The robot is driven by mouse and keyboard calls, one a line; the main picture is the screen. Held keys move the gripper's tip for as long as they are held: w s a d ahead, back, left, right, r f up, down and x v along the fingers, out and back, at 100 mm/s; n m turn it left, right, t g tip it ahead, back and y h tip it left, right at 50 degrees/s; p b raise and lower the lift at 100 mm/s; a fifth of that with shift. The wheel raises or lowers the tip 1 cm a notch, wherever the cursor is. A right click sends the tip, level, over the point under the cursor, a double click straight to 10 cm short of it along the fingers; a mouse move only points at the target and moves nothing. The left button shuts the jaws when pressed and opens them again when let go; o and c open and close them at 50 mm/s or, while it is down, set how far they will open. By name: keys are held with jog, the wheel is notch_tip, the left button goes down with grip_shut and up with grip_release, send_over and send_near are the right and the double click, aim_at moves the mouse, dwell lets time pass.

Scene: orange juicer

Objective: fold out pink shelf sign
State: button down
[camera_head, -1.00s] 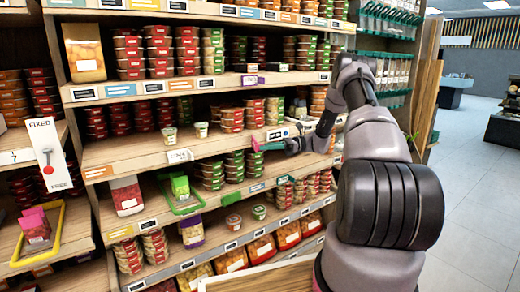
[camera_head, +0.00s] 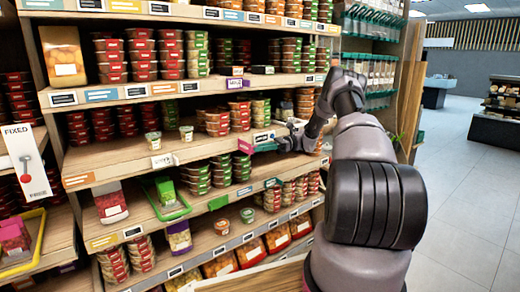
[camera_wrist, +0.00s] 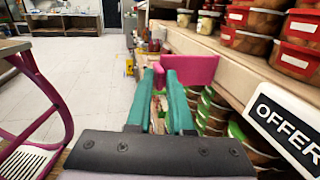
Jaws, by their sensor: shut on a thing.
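The pink shelf sign (camera_head: 245,147) stands out from the front edge of the middle shelf in the head view, with its face partly turned to the camera. In the wrist view the pink shelf sign (camera_wrist: 192,69) is a flat magenta panel jutting from the shelf edge at the fingertips. My gripper (camera_head: 257,148) is at the sign's right side. In the wrist view the teal fingers of my gripper (camera_wrist: 166,80) are close together and shut on the sign's near part. The exact grip is partly hidden by the fingers.
A white "OFFER" label (camera_wrist: 288,128) sits on the shelf edge close to the right of my gripper. Stacked tubs (camera_head: 220,120) fill the shelves around it. A pink-framed rack (camera_wrist: 35,110) stands to the left in the wrist view. The floor (camera_head: 460,190) is open at right.

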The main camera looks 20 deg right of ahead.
jog(key=shift+w+a+r, duration=0.15)
jog(key=shift+w+r, duration=0.1)
jog(key=c, duration=0.9)
grip_release()
jog(key=shift+w+a+f, duration=0.1)
jog(key=shift+w, duration=0.05)
jog(key=shift+c, duration=0.2)
jog(key=d, duration=1.1)
jog(key=shift+w, duration=0.3)
